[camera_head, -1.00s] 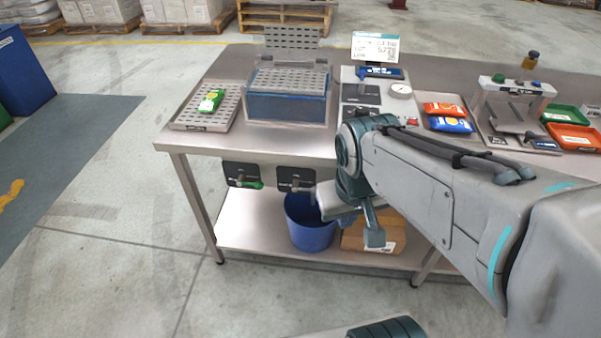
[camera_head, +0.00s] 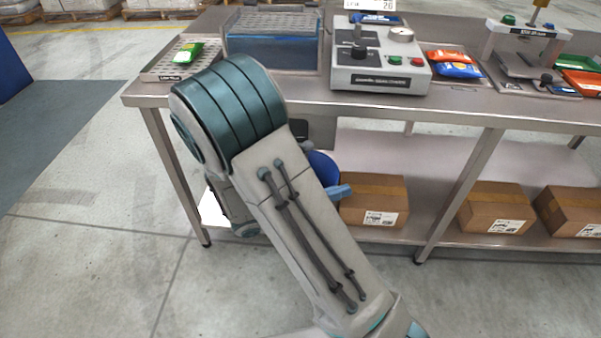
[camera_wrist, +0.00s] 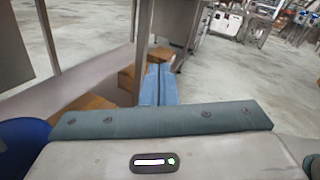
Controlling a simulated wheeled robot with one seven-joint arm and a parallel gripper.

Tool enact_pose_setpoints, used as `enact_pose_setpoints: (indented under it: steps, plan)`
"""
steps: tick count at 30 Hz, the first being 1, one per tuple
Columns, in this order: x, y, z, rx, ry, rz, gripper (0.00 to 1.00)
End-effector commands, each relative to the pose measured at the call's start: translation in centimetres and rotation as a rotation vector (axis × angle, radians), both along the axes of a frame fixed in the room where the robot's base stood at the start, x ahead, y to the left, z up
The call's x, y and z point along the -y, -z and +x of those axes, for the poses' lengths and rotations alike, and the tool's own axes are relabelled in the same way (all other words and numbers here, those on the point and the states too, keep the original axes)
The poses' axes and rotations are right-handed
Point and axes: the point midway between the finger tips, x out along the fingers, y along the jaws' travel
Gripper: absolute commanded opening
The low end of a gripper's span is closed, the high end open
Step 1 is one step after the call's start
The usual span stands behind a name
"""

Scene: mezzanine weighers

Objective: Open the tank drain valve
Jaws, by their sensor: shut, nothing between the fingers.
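The tank (camera_head: 272,52), with blue water and a perforated lid, stands on the bench top behind my arm. A dark valve plate (camera_head: 322,131) shows in part under the bench's front edge. My arm hides the valve handles, so their positions cannot be seen. My gripper (camera_head: 342,191) is mostly hidden behind my arm, below the bench top, with its fingers pointing right past the blue bucket (camera_head: 323,168). In the wrist view, the fingers of my gripper (camera_wrist: 158,82) are together and empty. No valve shows in that view.
The bench's lower shelf (camera_head: 420,205) holds cardboard boxes (camera_head: 374,200). Bench legs (camera_head: 462,190) stand near my gripper. A grey control box (camera_head: 380,70) and a tray with a green packet (camera_head: 187,53) are on top. The floor in front is clear.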

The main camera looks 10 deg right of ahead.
Motion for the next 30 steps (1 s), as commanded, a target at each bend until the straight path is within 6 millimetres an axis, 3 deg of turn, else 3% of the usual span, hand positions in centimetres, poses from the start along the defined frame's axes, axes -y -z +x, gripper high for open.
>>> enact_pose_setpoints:
  steps: [1, 6, 12, 18, 30]
  plan:
    - [-1.2, 2.4, 1.1, -0.057, -0.077, -0.087, 0.0]
    - [-5.6, 6.6, 4.6, -0.208, -0.32, -0.374, 0.0]
    - [-10.3, 10.5, 6.7, -0.305, -0.518, -0.622, 0.0]
    - [-12.4, 11.9, 7.2, -0.334, -0.594, -0.72, 0.0]
    - [-12.3, 11.7, 7.4, -0.335, -0.597, -0.722, 0.0]
